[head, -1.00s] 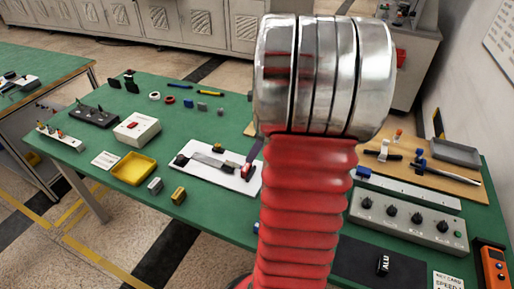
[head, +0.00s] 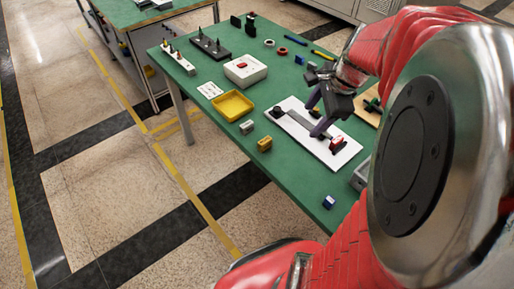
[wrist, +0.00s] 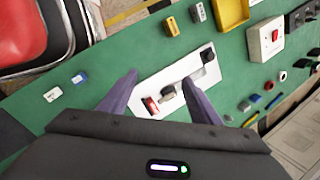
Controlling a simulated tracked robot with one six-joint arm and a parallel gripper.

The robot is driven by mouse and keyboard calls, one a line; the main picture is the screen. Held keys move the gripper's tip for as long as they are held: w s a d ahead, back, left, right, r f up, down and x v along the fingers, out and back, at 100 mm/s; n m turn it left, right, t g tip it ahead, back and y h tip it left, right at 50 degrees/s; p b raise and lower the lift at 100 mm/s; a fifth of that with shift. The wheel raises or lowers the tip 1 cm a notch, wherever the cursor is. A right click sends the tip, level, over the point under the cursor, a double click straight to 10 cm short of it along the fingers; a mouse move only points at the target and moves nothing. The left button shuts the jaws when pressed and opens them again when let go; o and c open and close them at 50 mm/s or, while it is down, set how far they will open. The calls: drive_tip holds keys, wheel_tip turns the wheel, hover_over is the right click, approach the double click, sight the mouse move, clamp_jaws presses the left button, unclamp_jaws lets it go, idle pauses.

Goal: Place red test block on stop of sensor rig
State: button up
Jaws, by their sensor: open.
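The sensor rig is a white plate (head: 292,124) with a grey rail and a black block (head: 281,112) at its far left end. The red test block (head: 337,143) is at the plate's right end; it also shows in the wrist view (wrist: 150,104), close beside a dark grey block (wrist: 168,92) on the rig. I cannot tell whether they touch. My gripper (head: 318,115) is over the plate, open, its purple fingers apart. In the wrist view its fingers (wrist: 160,79) straddle the plate's red-block end with nothing gripped. Which block is the stop is unclear.
A yellow tray (head: 232,104), a grey block (head: 247,127) and a brass-coloured block (head: 264,144) lie left of the plate. A blue-and-white block (head: 328,202) lies near the front edge. A white box with a red button (head: 245,69) stands behind the tray. My arm hides the table's right side.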

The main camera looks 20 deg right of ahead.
drive_tip(key=s+a+r+n, duration=0.1)
drive_tip(key=s+a+n, duration=0.2)
drive_tip(key=a+n, duration=0.3)
drive_tip(key=s+a+r+n+t, duration=0.1)
drive_tip(key=s+a+r+n, duration=0.1)
drive_tip(key=a+n, duration=0.5)
drive_tip(key=s+a+r+n, duration=0.2)
drive_tip(key=s+a+n, duration=0.2)
drive_tip(key=a+n, duration=0.3)
drive_tip(key=shift+a+r+n+t+h, duration=0.3)
drive_tip(key=shift+n+h, duration=0.1)
drive_tip(key=shift+n, duration=0.4)
